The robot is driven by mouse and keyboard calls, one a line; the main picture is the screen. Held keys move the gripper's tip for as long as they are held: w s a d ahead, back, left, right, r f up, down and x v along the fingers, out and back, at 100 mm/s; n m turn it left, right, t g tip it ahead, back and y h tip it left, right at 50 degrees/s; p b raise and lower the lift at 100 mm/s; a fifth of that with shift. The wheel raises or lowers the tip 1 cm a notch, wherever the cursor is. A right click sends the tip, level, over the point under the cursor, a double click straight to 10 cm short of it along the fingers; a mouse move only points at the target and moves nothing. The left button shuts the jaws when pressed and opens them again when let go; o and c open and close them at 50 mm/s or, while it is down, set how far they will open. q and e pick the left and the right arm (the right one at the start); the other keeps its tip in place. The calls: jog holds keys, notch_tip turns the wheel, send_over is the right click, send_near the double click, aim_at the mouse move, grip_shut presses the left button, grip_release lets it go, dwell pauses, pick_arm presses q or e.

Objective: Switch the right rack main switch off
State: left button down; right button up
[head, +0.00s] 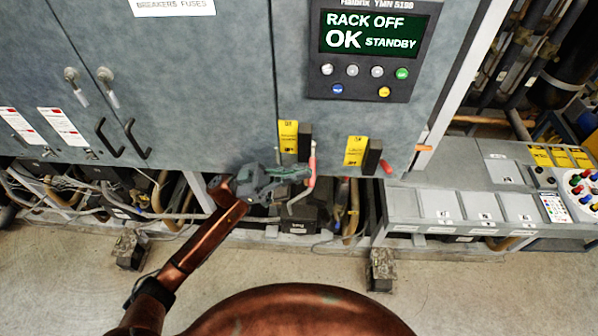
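Two main switches sit side by side low on the grey cabinet, each beside a yellow label. The right switch (372,156) is a black block with a short red-tipped handle (387,167) slanting down to the right. The left switch (304,142) has a red handle (312,160) hanging down. My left gripper (303,186) is at the lower end of the left switch's handle, left of the right switch. I cannot tell whether it touches that handle or how far its fingers are apart. The display (375,32) reads "RACK OFF OK STANDBY". My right gripper is out of view.
A panel with round buttons (358,82) is above the switches. Cables and pipes (150,195) run under the cabinet. A grey low console (470,205) juts out at the right. Door handles (122,138) stick out at the left. The concrete floor in front is mostly clear.

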pick_arm(q)
jog(key=shift+f, duration=0.4)
jog(key=shift+r, duration=0.1)
notch_tip(320, 180, up, 4)
jog(key=s+p, duration=0.2)
jog(key=p, duration=0.2)
jog(key=w+r+b+v, duration=0.1)
jog(key=b+v, duration=0.3)
jog(key=v, duration=0.6)
jog(key=shift+w+a+f, duration=0.2)
jog(key=shift+w+a, duration=0.25)
